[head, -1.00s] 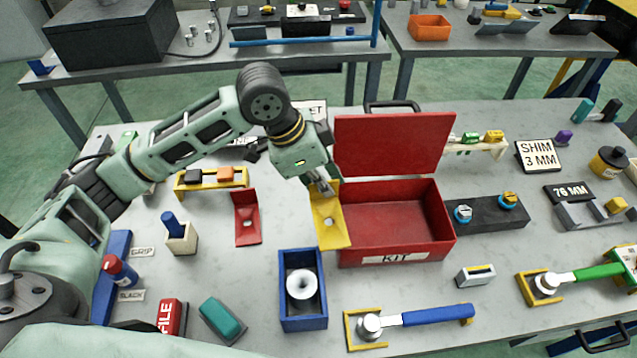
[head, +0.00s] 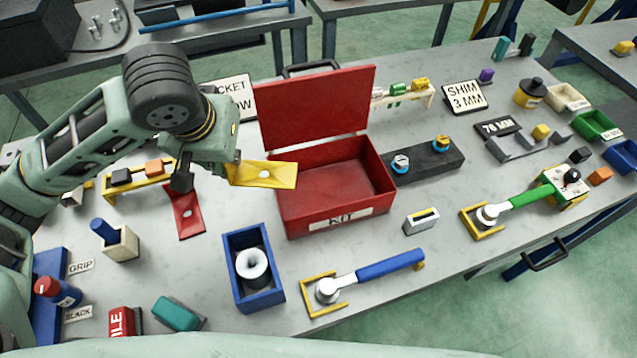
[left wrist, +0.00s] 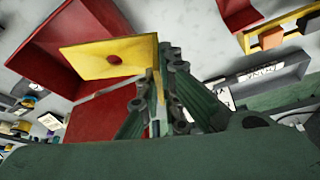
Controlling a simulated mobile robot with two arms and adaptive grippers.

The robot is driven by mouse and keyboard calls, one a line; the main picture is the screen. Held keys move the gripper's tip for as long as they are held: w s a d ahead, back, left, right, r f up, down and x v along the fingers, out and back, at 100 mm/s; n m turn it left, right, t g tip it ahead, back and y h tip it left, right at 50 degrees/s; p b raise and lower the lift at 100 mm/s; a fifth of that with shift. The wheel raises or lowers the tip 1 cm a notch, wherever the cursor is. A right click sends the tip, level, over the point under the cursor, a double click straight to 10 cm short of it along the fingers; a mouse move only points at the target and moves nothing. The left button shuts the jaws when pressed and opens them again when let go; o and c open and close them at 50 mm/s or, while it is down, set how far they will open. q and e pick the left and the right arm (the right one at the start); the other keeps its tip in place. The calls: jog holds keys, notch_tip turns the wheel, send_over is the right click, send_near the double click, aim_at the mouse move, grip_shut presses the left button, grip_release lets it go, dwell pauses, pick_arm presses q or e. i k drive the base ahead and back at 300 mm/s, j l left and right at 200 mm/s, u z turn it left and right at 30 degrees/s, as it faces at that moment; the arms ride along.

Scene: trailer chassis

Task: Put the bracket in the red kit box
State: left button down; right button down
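The yellow bracket (head: 268,174), an angled plate with a hole, is held by my left gripper (head: 232,168). It is at the left edge of the open red kit box (head: 338,223), higher than the box rim and overlapping its left corner in the head view. In the left wrist view the bracket (left wrist: 108,57) sits between the fingers of the left gripper (left wrist: 158,85), with the red box (left wrist: 60,62) behind it. The box interior that shows is empty, and its lid (head: 318,105) stands open at the back. My right gripper is not in view.
A red bracket (head: 187,210) lies on the table left of the box. A blue tray (head: 270,301) with a white spool stands in front, beside a blue-handled tool (head: 385,266). A black block (head: 428,163) with two knobs stands right of the box.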

aim_at(328, 194)
jog(key=i+l+u, duration=0.15)
jog(key=l+u, duration=0.2)
jog(key=l, duration=0.4)
jog(key=l+u, duration=0.35)
jog(key=l, duration=0.45)
jog(key=l+u, duration=0.35)
jog(key=l, duration=0.45)
